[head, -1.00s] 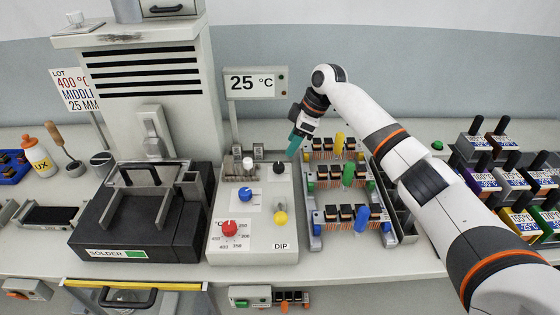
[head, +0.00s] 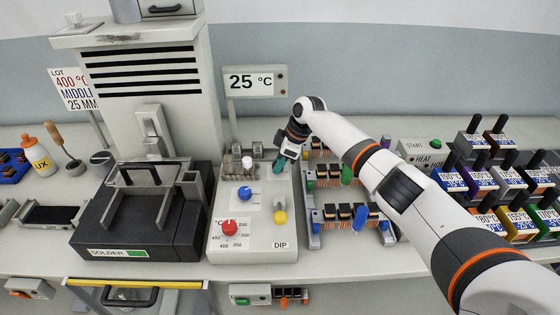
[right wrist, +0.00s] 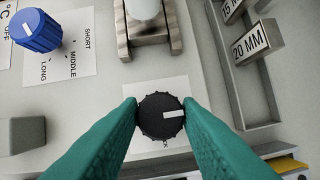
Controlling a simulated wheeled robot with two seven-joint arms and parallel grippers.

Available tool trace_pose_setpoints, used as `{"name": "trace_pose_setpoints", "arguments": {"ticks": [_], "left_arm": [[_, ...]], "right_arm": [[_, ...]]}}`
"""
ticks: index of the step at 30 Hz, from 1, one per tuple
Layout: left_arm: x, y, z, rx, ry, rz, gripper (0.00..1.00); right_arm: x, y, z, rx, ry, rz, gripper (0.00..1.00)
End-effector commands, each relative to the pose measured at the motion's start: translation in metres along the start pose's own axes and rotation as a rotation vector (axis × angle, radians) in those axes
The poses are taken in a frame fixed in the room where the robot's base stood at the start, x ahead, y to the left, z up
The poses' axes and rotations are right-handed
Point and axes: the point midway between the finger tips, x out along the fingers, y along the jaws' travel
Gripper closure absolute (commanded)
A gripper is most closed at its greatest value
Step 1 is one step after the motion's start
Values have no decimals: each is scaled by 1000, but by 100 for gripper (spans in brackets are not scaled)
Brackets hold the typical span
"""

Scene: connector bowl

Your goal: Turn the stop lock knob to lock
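The stop lock knob (right wrist: 160,115) is round and black with a ridged rim. In the right wrist view its white pointer mark points to the right. It sits on a white label (right wrist: 150,90) whose lettering is mostly covered. My right gripper (right wrist: 161,104) has two teal fingers, one on each side of the knob; I cannot tell whether they touch it. In the head view my right gripper (head: 281,163) is at the back right of the grey control box (head: 262,243) and largely hides the knob. My left gripper is not in view.
A blue knob (head: 245,193), red knob (head: 229,228), yellow knob (head: 280,216) and white knob (head: 247,162) stand on the same box. The black solder pot (head: 115,235) is to the left. Racks of connectors (head: 345,212) are close on the right.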

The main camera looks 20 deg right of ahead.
Motion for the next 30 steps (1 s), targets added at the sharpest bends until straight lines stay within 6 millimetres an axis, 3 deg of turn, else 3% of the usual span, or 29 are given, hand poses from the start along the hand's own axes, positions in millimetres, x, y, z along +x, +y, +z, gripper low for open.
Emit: {"name": "trace_pose_setpoints", "arguments": {"ticks": [1, 4, 14, 30], "left_arm": [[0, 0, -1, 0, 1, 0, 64], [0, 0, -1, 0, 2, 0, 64], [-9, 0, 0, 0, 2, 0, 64], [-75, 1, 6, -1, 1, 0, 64]], "right_arm": [[0, 0, 0, 0, 0, 0, 77], [0, 0, 0, 0, 0, 0, 94], [-2, 1, 1, 39, 0, -14, 94], [-6, 4, 4, 425, -2, -174, 94]]}}
